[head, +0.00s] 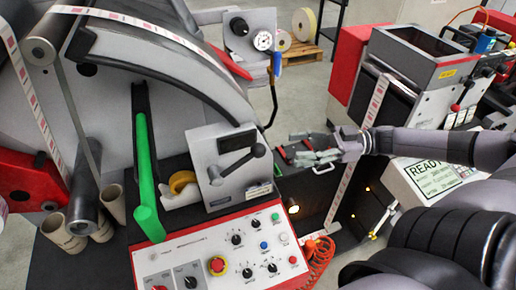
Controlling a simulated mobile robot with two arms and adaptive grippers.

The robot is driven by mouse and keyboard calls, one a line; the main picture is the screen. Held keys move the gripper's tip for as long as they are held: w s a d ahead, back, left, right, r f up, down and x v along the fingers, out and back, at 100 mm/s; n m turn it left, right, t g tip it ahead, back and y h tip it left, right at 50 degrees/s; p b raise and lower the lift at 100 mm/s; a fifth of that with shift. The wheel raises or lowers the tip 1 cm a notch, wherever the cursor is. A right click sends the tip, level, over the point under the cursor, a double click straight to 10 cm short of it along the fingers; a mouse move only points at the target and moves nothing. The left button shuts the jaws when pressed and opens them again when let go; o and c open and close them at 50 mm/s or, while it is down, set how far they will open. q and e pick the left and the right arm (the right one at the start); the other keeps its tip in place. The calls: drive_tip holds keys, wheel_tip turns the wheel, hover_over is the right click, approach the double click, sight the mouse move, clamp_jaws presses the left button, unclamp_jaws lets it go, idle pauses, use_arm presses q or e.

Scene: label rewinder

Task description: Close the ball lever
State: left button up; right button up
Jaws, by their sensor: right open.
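A dark lever with a round ball end (258,150) is on the front of a grey box (203,150) on the machine. The lever slants from its lower left up to the ball at the upper right. My right gripper (292,148) comes in from the right, with its open fingers pointing left toward the lever. A gap shows between the fingers and the ball, and nothing shows held. My left gripper is out of view.
A control panel (185,250) with knobs and a red emergency button (217,265) lies below the box. A green bar (143,160) and a yellow tape roll (182,182) are to the left. A printed label strip (341,195) runs beneath my right gripper.

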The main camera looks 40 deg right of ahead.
sight(258, 148)
drive_tip(key=b+x, duration=0.2)
drive_tip(key=x, duration=0.1)
drive_tip(key=b+x, duration=0.2)
drive_tip(key=x, duration=0.1)
drive_tip(key=b+x, duration=0.2)
drive_tip(key=x, duration=0.1)
drive_tip(key=shift+w+a+f, duration=0.25)
drive_tip(key=shift+a+f, duration=0.05)
drive_tip(key=shift+w+a+r+b, duration=0.15)
drive_tip(key=shift+w+a+b, duration=0.1)
drive_tip(key=shift+a+b, duration=0.2)
drive_tip(key=shift+c, duration=0.5)
clamp_jaws()
